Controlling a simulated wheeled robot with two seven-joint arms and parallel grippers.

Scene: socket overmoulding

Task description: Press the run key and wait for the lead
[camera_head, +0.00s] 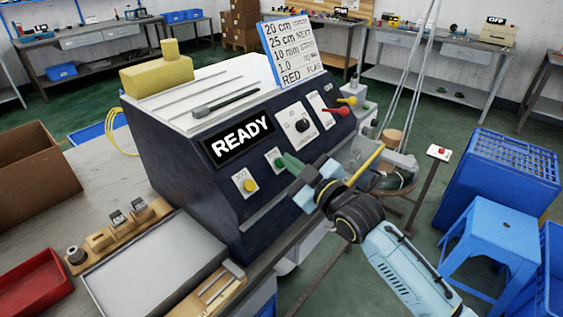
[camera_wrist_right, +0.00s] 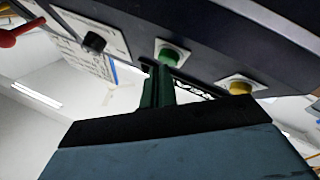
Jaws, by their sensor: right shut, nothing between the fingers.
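The machine (camera_head: 190,160) is a dark box with a sloping front panel and a lit READY display (camera_head: 239,140). A green key (camera_head: 278,161) on a white plate sits right of the display, and it also shows in the wrist view (camera_wrist_right: 172,54). My right gripper (camera_head: 287,163) is shut and empty, its green fingertips (camera_wrist_right: 160,72) close in front of the green key. I cannot tell whether they touch it. A yellow key (camera_head: 250,185) sits lower left on the panel. No lead is clearly visible. My left gripper is out of view.
A black knob (camera_head: 302,125) and a red lever (camera_head: 337,110) lie right on the panel. A white-topped tray (camera_head: 150,270) and a wooden holder (camera_head: 118,230) are on the bench in front. A red bin (camera_head: 35,285) is at left; blue stools (camera_head: 490,240) stand right.

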